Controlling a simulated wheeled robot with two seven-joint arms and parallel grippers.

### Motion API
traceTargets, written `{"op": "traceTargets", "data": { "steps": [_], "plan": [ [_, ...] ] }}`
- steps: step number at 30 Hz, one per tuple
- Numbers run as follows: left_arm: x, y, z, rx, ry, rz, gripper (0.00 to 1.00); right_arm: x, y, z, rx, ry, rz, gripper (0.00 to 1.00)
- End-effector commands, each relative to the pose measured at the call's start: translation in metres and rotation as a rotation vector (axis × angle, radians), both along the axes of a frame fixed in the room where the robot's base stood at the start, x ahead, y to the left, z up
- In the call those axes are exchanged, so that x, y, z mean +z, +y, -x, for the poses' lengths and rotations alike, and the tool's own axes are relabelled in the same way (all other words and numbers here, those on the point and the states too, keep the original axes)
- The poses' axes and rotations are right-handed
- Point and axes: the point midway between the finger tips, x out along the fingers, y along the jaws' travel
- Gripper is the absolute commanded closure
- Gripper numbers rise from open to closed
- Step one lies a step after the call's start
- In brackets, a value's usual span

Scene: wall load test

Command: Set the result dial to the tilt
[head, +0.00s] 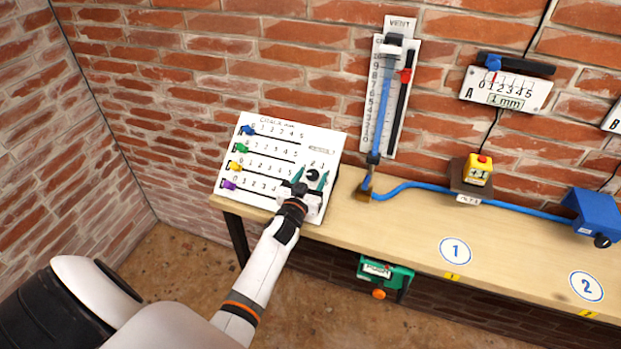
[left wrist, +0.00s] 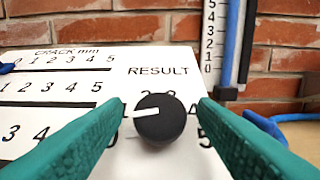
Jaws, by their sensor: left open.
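The result dial is a round black knob (left wrist: 160,119) with a white pointer, under the word RESULT on a white board (head: 262,165). It also shows in the head view (head: 313,174). In the left wrist view the pointer aims left, close to the 1; the 2 and 3 above are partly hidden by the knob. My left gripper (head: 309,178) is open, its green fingers on either side of the knob, with visible gaps in the wrist view. The fingers partly cover the 1, 4 and 5 marks. My right gripper is not in view.
The board has several coloured sliders on scales, such as a blue one (head: 248,130). A vertical tube gauge (head: 386,95) and a crack gauge A (head: 505,92) hang on the wall. A blue hose (head: 420,186), yellow box (head: 479,172) and blue device (head: 592,215) lie along the bench (head: 400,225).

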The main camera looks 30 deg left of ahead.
Motion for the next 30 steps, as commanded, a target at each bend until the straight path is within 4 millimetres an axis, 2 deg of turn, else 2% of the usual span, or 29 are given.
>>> {"op": "traceTargets", "data": {
  "steps": [3,11,20,30],
  "plan": [
    [0.0,0.0,0.0,0.0,0.0,0.0,0.47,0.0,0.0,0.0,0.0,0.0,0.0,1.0],
    [0.0,0.0,0.0,0.0,0.0,0.0,0.89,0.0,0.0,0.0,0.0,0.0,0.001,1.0],
    [0.001,0.002,0.001,-0.031,0.007,-0.023,0.91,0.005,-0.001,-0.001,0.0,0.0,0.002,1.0],
    [0.002,0.006,0.002,-0.209,0.039,-0.149,0.91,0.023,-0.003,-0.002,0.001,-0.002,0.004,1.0]
  ]
}}
